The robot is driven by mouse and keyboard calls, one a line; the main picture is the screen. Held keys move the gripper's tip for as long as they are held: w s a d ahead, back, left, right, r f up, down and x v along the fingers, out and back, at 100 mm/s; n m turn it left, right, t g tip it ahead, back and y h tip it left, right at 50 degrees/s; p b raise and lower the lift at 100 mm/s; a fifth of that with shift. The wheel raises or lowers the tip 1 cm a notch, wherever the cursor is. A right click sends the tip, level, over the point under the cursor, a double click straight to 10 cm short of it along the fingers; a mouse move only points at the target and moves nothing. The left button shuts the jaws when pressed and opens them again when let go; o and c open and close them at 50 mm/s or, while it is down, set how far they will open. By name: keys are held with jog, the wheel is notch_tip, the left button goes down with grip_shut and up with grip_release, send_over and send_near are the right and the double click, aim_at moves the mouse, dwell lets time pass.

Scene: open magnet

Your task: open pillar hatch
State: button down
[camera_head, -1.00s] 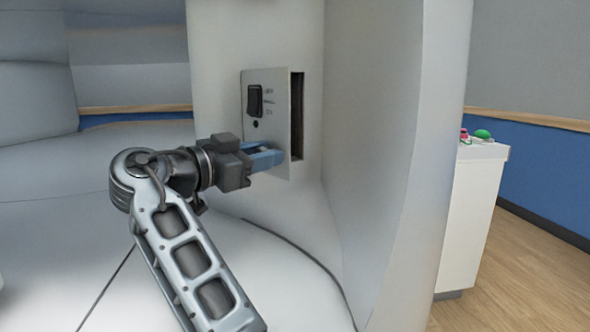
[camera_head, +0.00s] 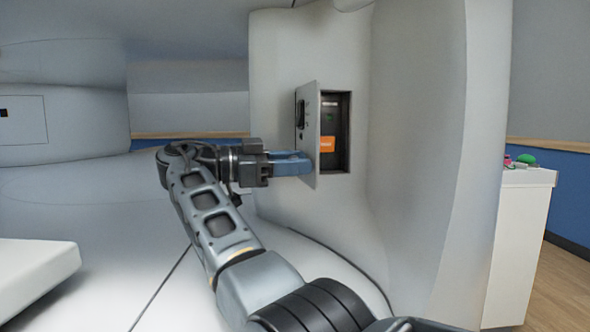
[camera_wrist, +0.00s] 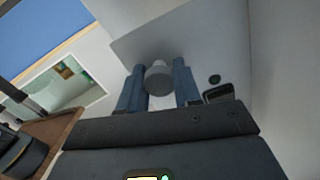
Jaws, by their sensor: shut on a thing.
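The pillar hatch (camera_head: 312,125) is a grey door with a dark latch, standing swung open toward the left of its opening in the white pillar (camera_head: 275,60). My gripper (camera_head: 305,164) reaches the lower part of the hatch from the left. In the wrist view my gripper (camera_wrist: 159,80) has its blue fingers on either side of a round grey knob (camera_wrist: 159,78) on the hatch face (camera_wrist: 190,45), shut on it.
A white cabinet (camera_head: 520,240) with a green item (camera_head: 526,160) on top stands at the right, beyond the pillar's curved side. A white flat bed-like slab (camera_head: 35,275) is at the lower left. Wooden floor shows at far right.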

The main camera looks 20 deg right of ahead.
jog(key=shift+w+a+r+m+g+b, duration=0.25)
jog(key=shift+m+g+b, duration=0.2)
jog(key=shift+g, duration=0.25)
jog(key=shift+r, duration=0.1)
jog(key=c, duration=0.8)
grip_release()
jog(key=shift+a+f, duration=0.1)
jog(key=shift+f, duration=0.1)
